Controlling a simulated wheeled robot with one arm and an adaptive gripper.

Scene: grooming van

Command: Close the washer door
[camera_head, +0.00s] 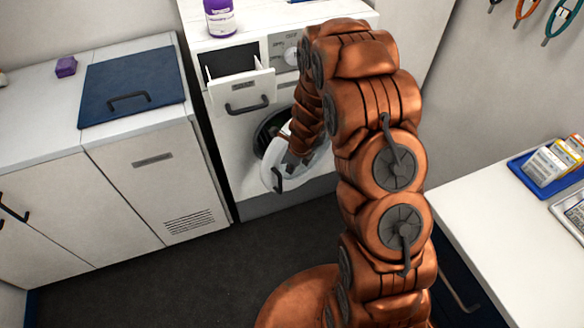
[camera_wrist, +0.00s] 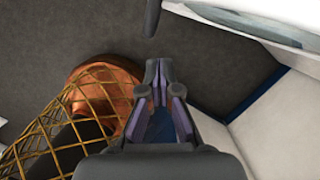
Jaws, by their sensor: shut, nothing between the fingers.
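The white washer (camera_head: 245,165) stands ahead, with its round front door (camera_head: 301,177) swung open. The door has a pale rim and a dark handle (camera_head: 278,180) on its left side. My arm reaches across and hides part of the door and its opening. In the wrist view, the door's pale edge (camera_wrist: 250,25) crosses the top right, and the dark handle (camera_wrist: 152,18) hangs at the top middle. My gripper (camera_wrist: 164,76) is shut and empty, below the handle in that picture and apparently apart from it. My arm largely hides the gripper in the head view.
The washer's detergent drawer (camera_head: 241,92) is pulled out above the door. White cabinets (camera_head: 150,180) are left of the washer, and a white counter (camera_head: 500,225) is on the right. The dark floor (camera_head: 180,280) before the cabinets is clear.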

